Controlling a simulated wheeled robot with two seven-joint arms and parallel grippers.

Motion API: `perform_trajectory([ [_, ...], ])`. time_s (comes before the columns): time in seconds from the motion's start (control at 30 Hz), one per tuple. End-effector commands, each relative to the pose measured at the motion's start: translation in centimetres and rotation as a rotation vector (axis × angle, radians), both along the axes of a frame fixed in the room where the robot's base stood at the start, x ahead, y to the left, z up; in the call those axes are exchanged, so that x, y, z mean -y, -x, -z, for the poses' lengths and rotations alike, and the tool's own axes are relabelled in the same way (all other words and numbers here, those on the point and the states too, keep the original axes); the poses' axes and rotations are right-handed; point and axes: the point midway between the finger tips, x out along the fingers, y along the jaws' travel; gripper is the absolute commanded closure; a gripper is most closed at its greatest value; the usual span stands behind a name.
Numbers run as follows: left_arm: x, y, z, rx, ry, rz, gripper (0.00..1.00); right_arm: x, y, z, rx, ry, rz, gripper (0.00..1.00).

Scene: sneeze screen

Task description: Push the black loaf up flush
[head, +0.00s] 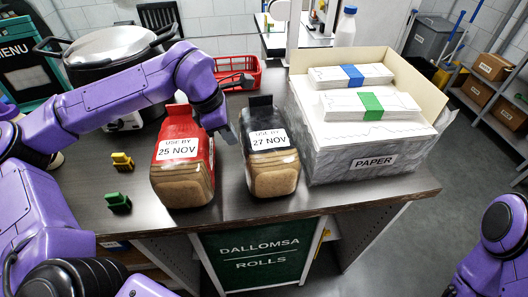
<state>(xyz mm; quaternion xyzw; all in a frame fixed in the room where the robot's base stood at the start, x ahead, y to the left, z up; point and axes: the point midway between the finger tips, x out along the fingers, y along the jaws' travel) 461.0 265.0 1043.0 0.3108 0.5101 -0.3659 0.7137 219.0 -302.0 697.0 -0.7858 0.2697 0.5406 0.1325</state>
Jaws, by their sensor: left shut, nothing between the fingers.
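The black loaf (271,160) stands on the dark counter, bagged, with a white label reading "USE BY 27 NOV". To its left stands the red loaf (181,163), labelled "USE BY 25 NOV". The black loaf's near end looks a little farther from the counter's front edge than the red one's. My left gripper (229,133) is shut and empty, pointing down in the gap between the two loaves. I cannot tell whether it touches the black loaf. My right arm shows only at the lower right, and its gripper is out of view.
A box marked PAPER (372,165) stands close to the right of the black loaf. Behind are a red basket (240,67), a large lidded pot (112,60) and a white bottle (346,27). Small yellow (122,161) and green (118,202) pieces lie left of the red loaf.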

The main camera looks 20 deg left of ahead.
Motion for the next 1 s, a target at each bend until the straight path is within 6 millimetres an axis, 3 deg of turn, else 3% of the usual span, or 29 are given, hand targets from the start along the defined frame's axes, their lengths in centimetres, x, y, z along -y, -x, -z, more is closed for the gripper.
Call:
perform_trajectory([
  [1.0,2.6,-1.6,0.0,0.001,-0.001,0.000,1.00,0.0,0.0,-0.3,0.000,0.000,0.000,0.57],
])
